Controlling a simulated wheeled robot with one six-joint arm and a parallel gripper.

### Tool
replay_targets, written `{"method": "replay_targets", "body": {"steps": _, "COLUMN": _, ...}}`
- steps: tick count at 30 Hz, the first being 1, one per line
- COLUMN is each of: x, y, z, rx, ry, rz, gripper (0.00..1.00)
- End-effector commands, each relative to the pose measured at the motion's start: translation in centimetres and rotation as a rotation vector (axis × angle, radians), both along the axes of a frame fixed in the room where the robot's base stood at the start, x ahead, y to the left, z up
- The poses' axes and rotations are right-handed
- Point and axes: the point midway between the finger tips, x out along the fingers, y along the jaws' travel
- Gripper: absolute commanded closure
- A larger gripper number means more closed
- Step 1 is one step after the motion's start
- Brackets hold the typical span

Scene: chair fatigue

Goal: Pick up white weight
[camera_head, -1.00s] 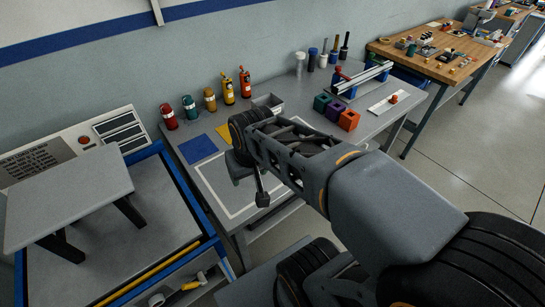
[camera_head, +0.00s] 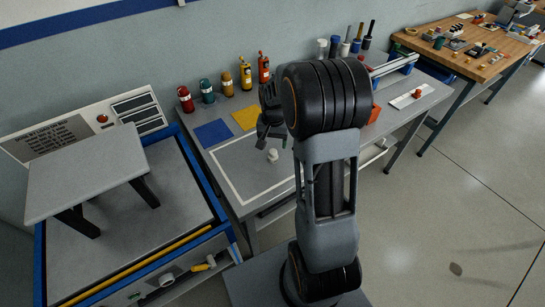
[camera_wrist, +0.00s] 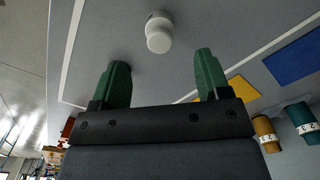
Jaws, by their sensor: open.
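The white weight (camera_head: 272,155), a small cylinder with a rounded knob, stands on the grey table inside the white outlined area. In the wrist view the white weight (camera_wrist: 158,36) is just beyond the fingertips, roughly centred between them and not touching them. My gripper (camera_head: 270,140) is over the outlined area, close to the weight in the head view. In the wrist view my gripper (camera_wrist: 160,65) has its two green fingers spread wide with nothing between them.
Red, teal, yellow and orange bottles (camera_head: 246,76) stand along the wall. Blue (camera_head: 213,133) and yellow (camera_head: 246,118) squares lie behind the outlined area. A grey stool-like platform (camera_head: 88,170) stands in the blue-framed rig (camera_head: 195,180) at left. Taller cylinders (camera_head: 335,45) stand at back.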

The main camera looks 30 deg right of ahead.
Motion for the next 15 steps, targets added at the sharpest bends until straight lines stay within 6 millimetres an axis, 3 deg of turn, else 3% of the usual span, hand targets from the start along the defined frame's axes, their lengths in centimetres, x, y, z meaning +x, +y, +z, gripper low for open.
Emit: {"method": "replay_targets", "body": {"steps": 15, "x": -0.2, "y": 0.1, "z": -4.7, "rx": 0.001, "ry": 0.003, "rz": 0.002, "gripper": 0.30}}
